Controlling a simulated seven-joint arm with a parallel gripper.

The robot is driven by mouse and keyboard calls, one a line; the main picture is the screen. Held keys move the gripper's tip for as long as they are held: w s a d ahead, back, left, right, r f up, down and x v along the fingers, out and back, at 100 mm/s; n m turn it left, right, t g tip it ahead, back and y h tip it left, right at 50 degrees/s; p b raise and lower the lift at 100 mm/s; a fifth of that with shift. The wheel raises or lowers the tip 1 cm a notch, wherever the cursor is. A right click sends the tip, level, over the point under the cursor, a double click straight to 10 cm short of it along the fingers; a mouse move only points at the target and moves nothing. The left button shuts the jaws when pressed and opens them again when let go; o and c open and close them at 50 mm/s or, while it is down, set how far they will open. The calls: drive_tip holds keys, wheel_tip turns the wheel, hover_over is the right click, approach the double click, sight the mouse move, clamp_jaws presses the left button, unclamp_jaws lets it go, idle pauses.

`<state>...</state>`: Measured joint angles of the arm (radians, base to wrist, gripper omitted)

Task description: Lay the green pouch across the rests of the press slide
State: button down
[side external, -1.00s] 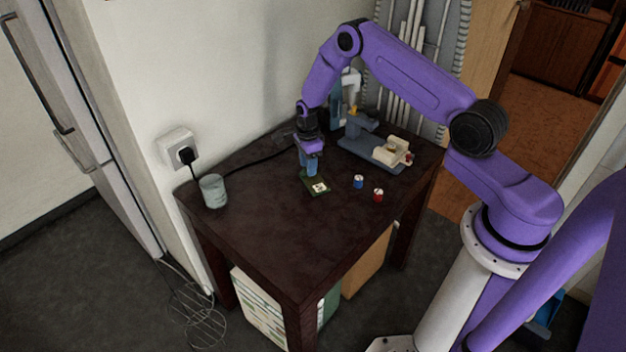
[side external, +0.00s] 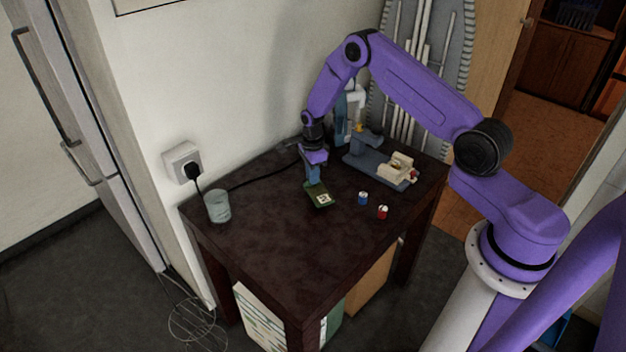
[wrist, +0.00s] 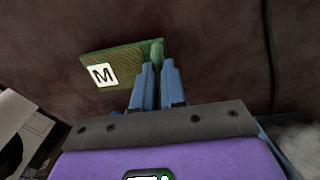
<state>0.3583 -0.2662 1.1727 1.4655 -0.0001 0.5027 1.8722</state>
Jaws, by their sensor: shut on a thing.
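The green pouch (side external: 321,198) has a white label, which reads M in the wrist view (wrist: 103,75). My gripper (side external: 313,178) is shut on one end of the pouch, and its blue fingers (wrist: 157,70) pinch that edge in the wrist view. The pouch hangs out from the fingers, tilted, seemingly just above the dark table. The press slide, with a cream carriage (side external: 399,164) on a blue-grey base (side external: 367,167), stands to the right of my gripper at the back of the table. Its rests are too small to make out.
A blue-and-white spool (side external: 363,198) and a red-and-white spool (side external: 383,212) stand between the pouch and the table's right side. A glass cup (side external: 218,206) stands at the left near a black cable (side external: 262,178). The front of the table (side external: 290,260) is clear.

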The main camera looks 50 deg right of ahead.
sight(323, 192)
drive_tip(key=s+a+r, duration=0.2)
drive_tip(key=s+r, duration=0.9)
drive_tip(key=s, duration=0.3)
drive_tip(key=s+a+r+n, duration=0.1)
drive_tip(key=a+r+n, duration=0.2)
drive_tip(key=n, duration=0.8)
drive_tip(key=s+a+r+n, duration=0.2)
drive_tip(key=a+r+n, duration=0.1)
drive_tip(key=n, duration=0.8)
drive_tip(key=shift+s+a+r+n, duration=0.25)
drive_tip(key=shift+a+r+n, duration=0.1)
drive_tip(key=shift+r, duration=0.25)
